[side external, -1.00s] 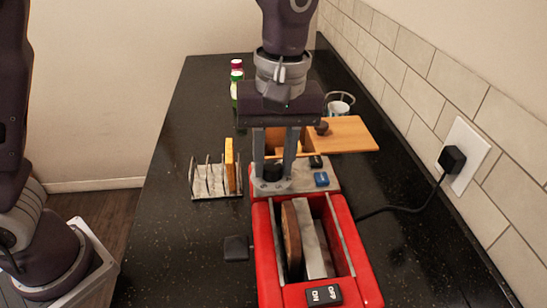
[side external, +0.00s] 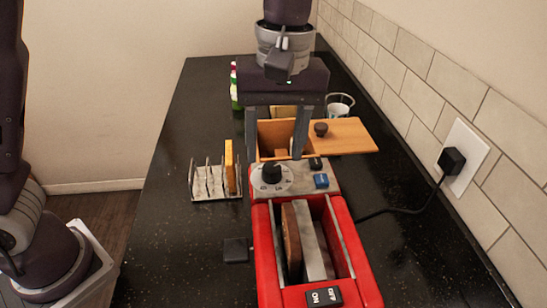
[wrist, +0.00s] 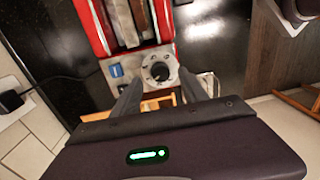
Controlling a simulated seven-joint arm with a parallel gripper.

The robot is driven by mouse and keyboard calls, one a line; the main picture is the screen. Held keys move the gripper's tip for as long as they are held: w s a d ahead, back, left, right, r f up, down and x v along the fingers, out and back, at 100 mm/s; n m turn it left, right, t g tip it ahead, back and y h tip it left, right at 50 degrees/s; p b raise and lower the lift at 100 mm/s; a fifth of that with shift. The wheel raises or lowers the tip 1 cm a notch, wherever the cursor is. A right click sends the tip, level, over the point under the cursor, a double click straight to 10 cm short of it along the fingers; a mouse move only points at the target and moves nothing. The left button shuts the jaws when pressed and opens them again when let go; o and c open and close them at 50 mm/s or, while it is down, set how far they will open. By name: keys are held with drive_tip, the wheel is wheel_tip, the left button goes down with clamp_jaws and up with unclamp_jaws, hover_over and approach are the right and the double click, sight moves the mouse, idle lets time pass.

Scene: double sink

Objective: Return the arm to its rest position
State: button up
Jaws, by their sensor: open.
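My gripper (side external: 276,152) is open and empty, its two fingers pointing down and spread apart. It hangs above and behind the black dial knob (side external: 271,173) of a red toaster (side external: 262,262). The knob and its marked plate show clear of the fingers. In the wrist view my gripper (wrist: 163,92) has a finger on each side of the picture, with the dial knob (wrist: 160,71) seen between them and nothing held.
A brown bread slice (side external: 291,235) stands in the toaster. A metal rack (side external: 207,182) with one slice is left. An open wooden box (side external: 275,130), its lid (side external: 345,135), a cup (side external: 339,109) and bottles (side external: 234,88) are behind. A cord runs to the wall plug (side external: 452,159).

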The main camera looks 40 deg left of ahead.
wheel_tip(320, 180, up, 4)
drive_tip(key=shift+f, duration=0.2)
drive_tip(key=shift+d, duration=0.1)
drive_tip(key=s+a+r+m+t+h, duration=0.1)
drive_tip(key=s+a+r+m+t, duration=0.1)
drive_tip(key=s+a, duration=0.35)
drive_tip(key=s+a+r+m+t+h, duration=0.1)
drive_tip(key=s+a+r+m, duration=0.1)
drive_tip(key=s+a+m, duration=0.3)
drive_tip(key=s+a+f+m+t+y, duration=0.1)
drive_tip(key=s+a+f+m+t, duration=0.1)
drive_tip(key=s+a+f, duration=0.3)
drive_tip(key=shift+s+a+f+t, duration=0.35)
drive_tip(key=shift+s+t, duration=0.25)
drive_tip(key=shift+s, duration=0.6)
